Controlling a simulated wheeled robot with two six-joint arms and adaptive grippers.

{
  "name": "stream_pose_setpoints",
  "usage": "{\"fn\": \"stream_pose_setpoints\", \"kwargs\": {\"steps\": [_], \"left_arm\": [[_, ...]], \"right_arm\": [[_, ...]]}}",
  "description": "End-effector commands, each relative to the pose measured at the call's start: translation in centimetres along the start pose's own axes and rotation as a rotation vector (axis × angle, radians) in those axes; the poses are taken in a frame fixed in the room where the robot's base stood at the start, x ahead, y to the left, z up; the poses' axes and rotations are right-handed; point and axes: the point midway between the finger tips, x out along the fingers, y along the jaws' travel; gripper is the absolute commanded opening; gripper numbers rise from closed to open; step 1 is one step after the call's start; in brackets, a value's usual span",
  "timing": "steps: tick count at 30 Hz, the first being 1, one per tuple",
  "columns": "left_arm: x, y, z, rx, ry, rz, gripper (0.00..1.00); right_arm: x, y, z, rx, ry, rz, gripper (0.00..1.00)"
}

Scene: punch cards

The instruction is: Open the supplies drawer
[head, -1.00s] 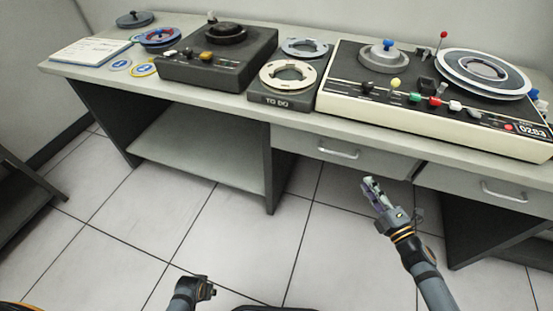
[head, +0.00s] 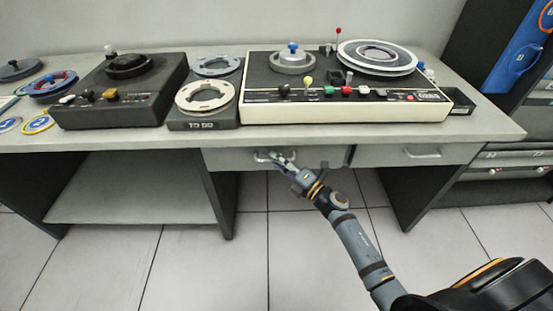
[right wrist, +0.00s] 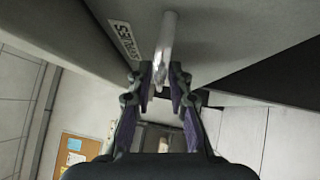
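The supplies drawer (head: 325,157) is a grey front under the desktop, and it looks closed. Its label (right wrist: 123,40) in the right wrist view is sideways and ends in what reads as "PLIES". Its pale bar handle (right wrist: 166,42) runs down between the fingertips of my right gripper (right wrist: 162,82). The fingers stand on either side of the handle with a small gap showing, so they look open. In the head view my right gripper (head: 282,159) is at the handle (head: 262,156) and hides part of it. My left gripper is out of view.
A second drawer (head: 415,154) with its own handle is to the right. The desktop (head: 490,122) carries a cream-edged tape machine (head: 345,105), a dark machine (head: 125,95) and a "TO DO" tray (head: 204,125). The floor (head: 190,265) in front is clear.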

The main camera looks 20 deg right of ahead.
Motion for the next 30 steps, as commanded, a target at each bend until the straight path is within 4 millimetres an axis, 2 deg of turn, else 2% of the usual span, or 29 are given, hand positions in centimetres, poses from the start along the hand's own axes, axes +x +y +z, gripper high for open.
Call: {"fn": "stream_pose_setpoints", "kwargs": {"steps": [9, 13, 30], "left_arm": [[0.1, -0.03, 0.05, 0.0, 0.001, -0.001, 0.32], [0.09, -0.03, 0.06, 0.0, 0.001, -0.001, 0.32], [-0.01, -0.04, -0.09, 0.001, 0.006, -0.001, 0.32]], "right_arm": [[0.36, 0.0, -0.02, 0.001, 0.0, 0.0, 0.17], [0.34, -0.01, -0.02, 0.001, 0.0, 0.0, 0.0], [0.3, -0.02, -0.02, 0.001, 0.0, -0.001, 0.0]]}}
